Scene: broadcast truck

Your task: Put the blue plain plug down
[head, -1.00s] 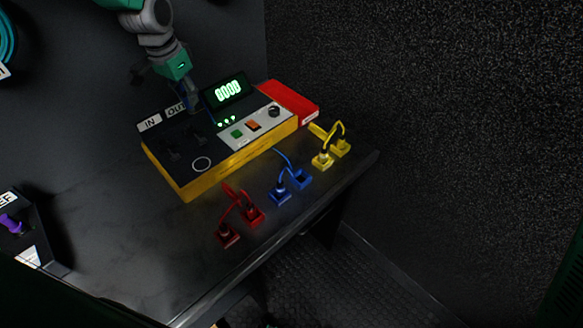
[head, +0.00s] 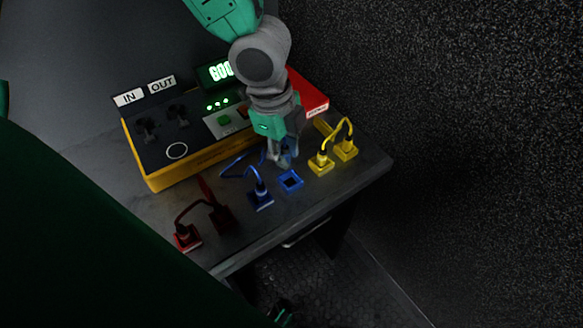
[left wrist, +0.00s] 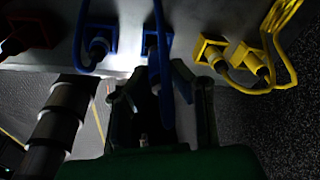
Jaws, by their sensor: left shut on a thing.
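My left gripper (head: 282,158) is shut on the blue plain plug (head: 290,149), partly hidden by the fingers. It holds the plug just above and behind an open, empty blue square holder (head: 291,181) near the table's front edge. A blue cable (head: 240,163) loops from the gripper's side to another blue plug (head: 259,188), which stands in a second blue holder to the left. In the left wrist view my left gripper (left wrist: 155,88) has a blue strand between its fingers, with a blue holder (left wrist: 150,44) just beyond. My right gripper is not visible.
Yellow plugs (head: 334,158) stand close to the right of the empty holder; dark red plugs (head: 203,222) stand to the left. A yellow-sided box (head: 200,160) with IN and OUT labels lies behind. The table edge is close in front.

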